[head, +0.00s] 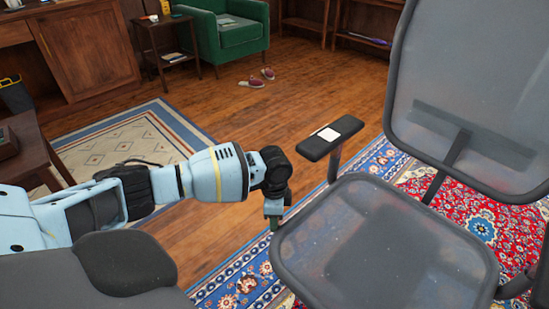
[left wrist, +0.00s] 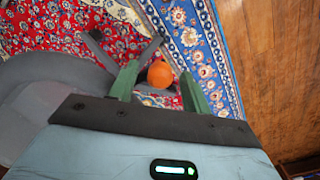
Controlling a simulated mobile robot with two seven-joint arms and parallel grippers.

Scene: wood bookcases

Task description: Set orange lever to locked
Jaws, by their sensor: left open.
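The orange lever (left wrist: 160,74) shows in the left wrist view as a rounded orange knob, seen between the fingertips of my left gripper (head: 273,222). The gripper's green fingers are apart, and the knob appears beyond them; I cannot tell the exact gap. The lever does not show in the head view. There my left gripper points down beside the left edge of the grey office chair's seat (head: 385,250). I cannot tell the lever's setting. My right gripper is in neither view.
The chair's armrest (head: 331,137) stands close to my left wrist, with a white square on top. The mesh backrest (head: 470,80) is at right. A red and blue rug (head: 245,280) lies below. Open wooden floor (head: 300,85) extends behind, toward a green armchair (head: 235,30).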

